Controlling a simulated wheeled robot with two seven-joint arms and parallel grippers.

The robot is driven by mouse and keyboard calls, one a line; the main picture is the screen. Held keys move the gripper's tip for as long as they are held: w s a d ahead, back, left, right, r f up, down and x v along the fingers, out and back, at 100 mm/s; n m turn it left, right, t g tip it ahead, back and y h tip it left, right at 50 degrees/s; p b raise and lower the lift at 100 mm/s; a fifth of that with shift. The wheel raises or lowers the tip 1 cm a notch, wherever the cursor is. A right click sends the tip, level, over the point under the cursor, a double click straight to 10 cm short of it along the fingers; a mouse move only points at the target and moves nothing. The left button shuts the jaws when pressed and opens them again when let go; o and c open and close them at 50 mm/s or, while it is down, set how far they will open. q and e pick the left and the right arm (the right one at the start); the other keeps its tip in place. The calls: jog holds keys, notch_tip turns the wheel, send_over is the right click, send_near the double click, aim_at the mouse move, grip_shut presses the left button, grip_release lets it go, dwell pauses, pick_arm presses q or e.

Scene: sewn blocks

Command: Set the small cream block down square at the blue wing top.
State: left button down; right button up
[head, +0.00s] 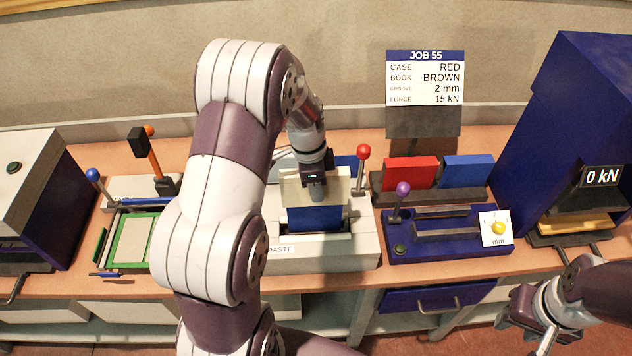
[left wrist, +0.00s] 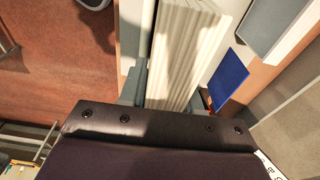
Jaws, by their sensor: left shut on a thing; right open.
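My left gripper (head: 318,183) is shut on the small cream block (head: 295,190), above the grey-white paste station. In the left wrist view the cream block (left wrist: 185,50) is a stack of pale ridged layers between the fingers. In the head view a blue panel (head: 315,219) stands directly below the block; I cannot tell whether they touch. Another blue piece (head: 347,163) shows behind the block. A blue panel (left wrist: 230,80) lies beside the block in the left wrist view, apart from it. My right gripper (head: 525,312) is open and empty at the lower right.
The paste station (head: 352,250) has a red-knobbed lever (head: 363,153) close right of my left gripper. Right of it are a blue groove tool (head: 465,250), a rack with red (head: 410,172) and blue covers (head: 467,171), and a blue press (head: 560,120). A green frame (head: 119,242) stands left.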

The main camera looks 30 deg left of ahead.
aim_at(316, 212)
pick_arm(q)
jog(key=shift+w+f+b, duration=0.1)
jog(key=shift+f+b, duration=3.45)
jog(key=shift+f, duration=1.45)
jog(key=shift+f+b, duration=0.3)
jog(key=c, duration=0.7)
grip_release()
